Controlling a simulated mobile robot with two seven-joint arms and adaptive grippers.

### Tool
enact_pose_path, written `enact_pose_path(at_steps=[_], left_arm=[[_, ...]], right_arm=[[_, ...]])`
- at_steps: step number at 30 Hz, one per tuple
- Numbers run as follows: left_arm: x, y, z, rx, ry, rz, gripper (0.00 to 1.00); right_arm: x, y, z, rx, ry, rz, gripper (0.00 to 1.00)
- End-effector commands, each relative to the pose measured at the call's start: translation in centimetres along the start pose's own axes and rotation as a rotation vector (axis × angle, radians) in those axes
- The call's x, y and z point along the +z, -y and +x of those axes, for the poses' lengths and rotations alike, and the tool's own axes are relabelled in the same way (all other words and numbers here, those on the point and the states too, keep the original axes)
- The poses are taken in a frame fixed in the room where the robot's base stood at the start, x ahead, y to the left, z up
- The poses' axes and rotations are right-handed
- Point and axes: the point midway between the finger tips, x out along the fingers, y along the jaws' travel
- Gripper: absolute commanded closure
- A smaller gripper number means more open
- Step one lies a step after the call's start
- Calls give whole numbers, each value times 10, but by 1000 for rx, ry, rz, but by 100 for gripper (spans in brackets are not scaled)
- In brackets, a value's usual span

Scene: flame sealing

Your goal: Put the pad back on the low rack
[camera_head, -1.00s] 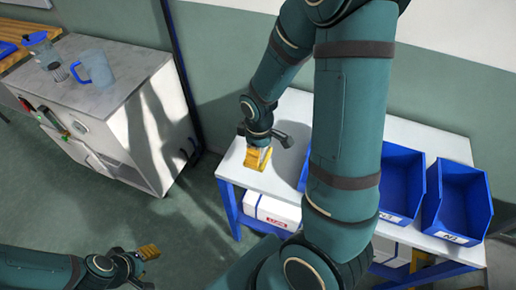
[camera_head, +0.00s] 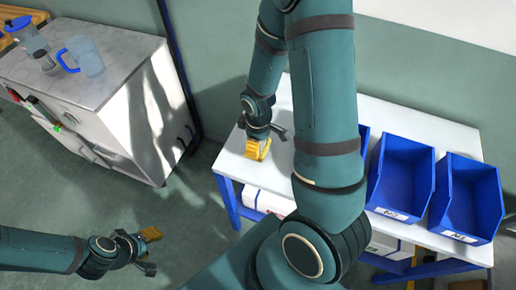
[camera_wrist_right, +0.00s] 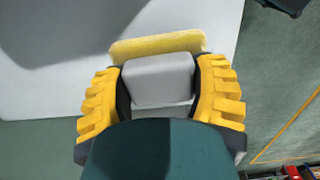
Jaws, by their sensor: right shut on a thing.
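My right gripper (camera_head: 257,150) is over the left end of a white-topped, blue-legged rack (camera_head: 232,168). In the right wrist view its yellow ribbed fingers (camera_wrist_right: 160,95) are shut on the pad, a light grey block (camera_wrist_right: 158,80) with a yellow strip (camera_wrist_right: 157,45) along its far side. The pad is over the white top, near its edge; I cannot tell whether it touches the top. In the head view the pad is not clearly separable from the fingers. My left gripper (camera_head: 150,250) is at the lower left, above the floor; its opening is unclear.
Blue bins (camera_head: 400,180) stand on the right part of the rack, partly hidden by my right arm. A white box (camera_head: 275,203) sits on the shelf below. A cabinet (camera_head: 125,85) with a blue-handled jug (camera_head: 87,55) stands left. Floor separates cabinet and rack.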

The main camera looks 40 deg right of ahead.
Motion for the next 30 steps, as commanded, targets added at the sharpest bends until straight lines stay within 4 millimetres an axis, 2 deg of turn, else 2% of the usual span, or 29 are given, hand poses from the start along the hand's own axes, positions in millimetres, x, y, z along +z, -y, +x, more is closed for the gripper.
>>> enact_pose_path(at_steps=[6,18,19,21,30], left_arm=[[3,2,7,1,6,2,54],[4,4,10,1,9,3,54],[5,3,9,1,9,3,54],[4,3,9,1,9,3,54],[4,3,8,1,9,3,54]], right_arm=[[1,0,30,-1,3,-1,71],[0,0,35,0,0,0,71],[0,0,34,0,0,0,28],[0,0,34,0,0,0,5],[0,0,33,0,0,0,5]])
